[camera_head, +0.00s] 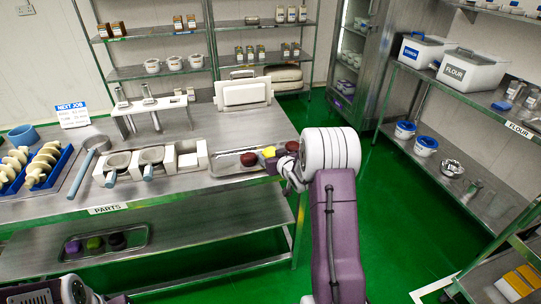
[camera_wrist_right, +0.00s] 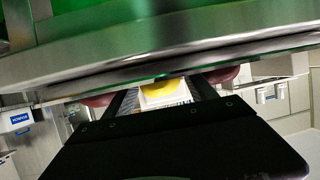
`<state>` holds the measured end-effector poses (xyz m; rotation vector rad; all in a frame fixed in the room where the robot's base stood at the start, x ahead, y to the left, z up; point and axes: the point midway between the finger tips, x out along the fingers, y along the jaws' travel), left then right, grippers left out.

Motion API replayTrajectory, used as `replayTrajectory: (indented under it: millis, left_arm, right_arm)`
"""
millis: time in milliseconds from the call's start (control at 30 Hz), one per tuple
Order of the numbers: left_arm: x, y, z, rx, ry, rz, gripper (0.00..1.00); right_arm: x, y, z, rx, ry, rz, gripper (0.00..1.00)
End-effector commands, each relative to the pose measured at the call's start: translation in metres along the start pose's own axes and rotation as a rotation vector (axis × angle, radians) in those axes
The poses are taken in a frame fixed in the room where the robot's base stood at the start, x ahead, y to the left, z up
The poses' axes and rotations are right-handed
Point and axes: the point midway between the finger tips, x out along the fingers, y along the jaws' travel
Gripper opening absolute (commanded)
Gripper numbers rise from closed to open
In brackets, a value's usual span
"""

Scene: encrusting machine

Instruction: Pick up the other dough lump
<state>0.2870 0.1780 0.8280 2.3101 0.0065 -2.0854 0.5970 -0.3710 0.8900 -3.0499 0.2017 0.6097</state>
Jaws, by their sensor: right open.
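A shallow metal tray (camera_head: 222,169) sits at the right end of the steel table. A dark red lump (camera_head: 249,159) lies in it, and a second dark red lump (camera_head: 292,146) shows at my right wrist, partly hidden. A yellow piece (camera_head: 268,151) lies between them; I cannot tell what it is. My right gripper (camera_head: 274,163) is open at the tray's right end. In the right wrist view its fingers stand apart, with the yellow piece (camera_wrist_right: 160,86) seen between them and red lumps (camera_wrist_right: 222,75) partly hidden behind each finger. My left arm shows only at the bottom left edge; its jaws are unclear.
A lower-shelf tray (camera_head: 140,236) holds purple, green and black lumps. Green floor is open right of the table.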

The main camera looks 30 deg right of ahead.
Motion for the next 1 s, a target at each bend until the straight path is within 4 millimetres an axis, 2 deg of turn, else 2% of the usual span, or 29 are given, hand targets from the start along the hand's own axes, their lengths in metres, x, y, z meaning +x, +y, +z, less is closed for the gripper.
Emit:
replayTrajectory:
  millis: [233, 267, 433, 667, 767, 1000]
  left_arm:
    - [0.000, 0.000, 0.000, 0.000, 0.000, 0.000, 0.36]
    - [0.000, 0.000, 0.000, 0.000, 0.000, 0.000, 0.36]
    - [0.000, 0.000, 0.000, 0.000, 0.000, 0.000, 0.36]
    - [0.000, 0.000, 0.000, 0.000, 0.000, 0.000, 0.36]
    - [-0.002, 0.000, 0.000, 0.000, 0.000, 0.000, 0.36]
    - [-0.013, 0.000, -0.001, 0.000, 0.000, 0.000, 0.36]
  right_arm:
    - [0.004, 0.000, 0.000, 0.001, 0.000, 0.001, 0.66]
    - [0.004, 0.000, 0.000, 0.001, 0.000, 0.001, 0.60]
    - [0.004, 0.000, 0.000, 0.001, 0.000, 0.001, 0.13]
    - [0.004, 0.000, -0.001, 0.001, 0.001, 0.001, 0.11]
    - [0.001, 0.000, -0.007, 0.000, 0.003, 0.000, 0.11]
    - [-0.016, 0.002, -0.045, 0.000, 0.005, 0.002, 0.11]
